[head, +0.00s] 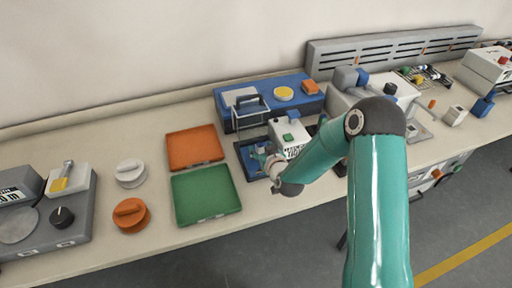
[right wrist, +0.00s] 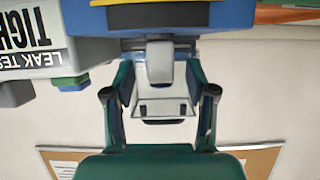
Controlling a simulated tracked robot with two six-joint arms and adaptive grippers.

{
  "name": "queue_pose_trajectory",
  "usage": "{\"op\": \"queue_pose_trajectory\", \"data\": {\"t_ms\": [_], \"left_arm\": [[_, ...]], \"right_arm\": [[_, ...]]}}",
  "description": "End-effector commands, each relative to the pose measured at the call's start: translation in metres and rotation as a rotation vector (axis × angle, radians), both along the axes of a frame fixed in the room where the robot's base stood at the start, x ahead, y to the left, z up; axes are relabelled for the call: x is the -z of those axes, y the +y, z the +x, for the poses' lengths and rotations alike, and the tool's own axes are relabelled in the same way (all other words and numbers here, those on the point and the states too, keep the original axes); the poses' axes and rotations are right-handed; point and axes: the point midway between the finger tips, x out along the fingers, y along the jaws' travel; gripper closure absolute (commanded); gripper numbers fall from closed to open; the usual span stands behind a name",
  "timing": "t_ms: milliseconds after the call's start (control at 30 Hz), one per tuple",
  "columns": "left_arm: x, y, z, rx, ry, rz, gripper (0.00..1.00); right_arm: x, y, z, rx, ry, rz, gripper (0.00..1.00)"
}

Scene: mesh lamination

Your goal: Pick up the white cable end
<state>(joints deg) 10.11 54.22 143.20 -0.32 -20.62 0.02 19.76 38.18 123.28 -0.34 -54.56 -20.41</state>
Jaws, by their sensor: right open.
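My right gripper (head: 262,157) is over the dark-edged tray (head: 240,160) beside the white leak tester (head: 284,129) in the head view. In the right wrist view, my right gripper (right wrist: 160,95) is open, with its two fingers apart. A pale grey rounded piece (right wrist: 160,62) shows between the fingers, with a light plate bearing a dark handle (right wrist: 167,110) beyond it. I cannot tell whether the pale piece is the white cable end, or whether a finger touches it. No cable end is clear in the head view. My left gripper is not in view.
An orange tray (head: 194,148) and a green tray (head: 206,194) lie left of the gripper. A blue case (head: 228,114) stands behind it. Grey equipment (head: 360,98) stands to the right. The bench's front edge is near the trays.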

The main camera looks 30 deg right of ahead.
Motion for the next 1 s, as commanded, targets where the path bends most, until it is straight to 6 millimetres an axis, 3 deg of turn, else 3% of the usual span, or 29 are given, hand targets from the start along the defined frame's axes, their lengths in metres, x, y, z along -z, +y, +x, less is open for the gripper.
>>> {"op": "queue_pose_trajectory", "data": {"t_ms": [367, 700, 1000], "left_arm": [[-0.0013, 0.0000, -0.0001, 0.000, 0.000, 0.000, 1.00], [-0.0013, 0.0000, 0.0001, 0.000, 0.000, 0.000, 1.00], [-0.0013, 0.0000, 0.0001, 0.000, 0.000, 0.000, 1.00]], "right_arm": [[0.0078, -0.0129, 0.0000, 0.018, 0.000, 0.001, 0.44], [0.0077, -0.0135, -0.0003, 0.020, 0.000, 0.001, 0.99], [0.0070, -0.0134, -0.0001, 0.019, -0.001, 0.001, 1.00]]}}
